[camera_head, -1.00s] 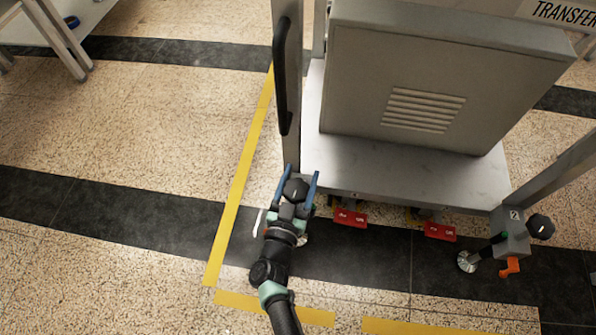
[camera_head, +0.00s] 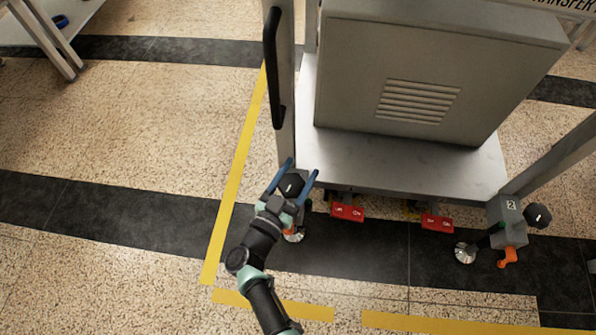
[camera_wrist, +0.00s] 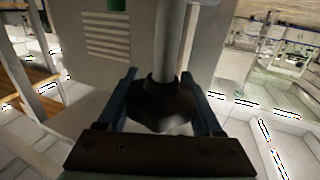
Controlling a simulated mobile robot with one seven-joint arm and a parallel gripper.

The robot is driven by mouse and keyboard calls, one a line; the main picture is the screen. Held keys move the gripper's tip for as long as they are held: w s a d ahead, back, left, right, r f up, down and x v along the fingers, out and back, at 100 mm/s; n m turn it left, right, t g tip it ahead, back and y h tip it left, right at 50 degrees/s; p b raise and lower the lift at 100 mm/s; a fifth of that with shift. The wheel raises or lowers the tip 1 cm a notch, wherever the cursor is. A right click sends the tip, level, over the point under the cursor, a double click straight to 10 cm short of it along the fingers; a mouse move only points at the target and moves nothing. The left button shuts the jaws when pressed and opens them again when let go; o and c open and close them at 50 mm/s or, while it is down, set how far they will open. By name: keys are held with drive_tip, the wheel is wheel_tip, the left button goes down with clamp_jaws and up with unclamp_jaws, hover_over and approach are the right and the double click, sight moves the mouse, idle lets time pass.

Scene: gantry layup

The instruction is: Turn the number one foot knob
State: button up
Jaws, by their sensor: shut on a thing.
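The number one foot knob (camera_head: 291,184) is a black lobed knob with a pale pointer line, at the cart's near left corner. My gripper (camera_head: 291,170) is shut on it, with one blue finger on each side. In the wrist view the dark knob (camera_wrist: 161,104) sits between the two blue fingers of my gripper (camera_wrist: 166,100), in front of a grey post. The foot's number plate is hidden behind my gripper. Part of an orange lever (camera_head: 289,229) and a round foot pad (camera_head: 294,237) show beneath my gripper.
A second foot marked 2 (camera_head: 511,206) has a black knob (camera_head: 537,215) and an orange lever (camera_head: 508,257) at the cart's right corner. Red pedals (camera_head: 347,212) sit under the cart deck (camera_head: 400,165). A black handle (camera_head: 272,65) stands on the left post. Floor to the left is clear.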

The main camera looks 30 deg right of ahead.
drive_tip(key=o, duration=1.4)
drive_tip(key=shift+c, duration=0.2)
drive_tip(key=shift+a, duration=0.1)
drive_tip(key=p+v, duration=0.3)
drive_tip(key=v, duration=0.9)
drive_tip(key=shift+s+a, duration=0.3)
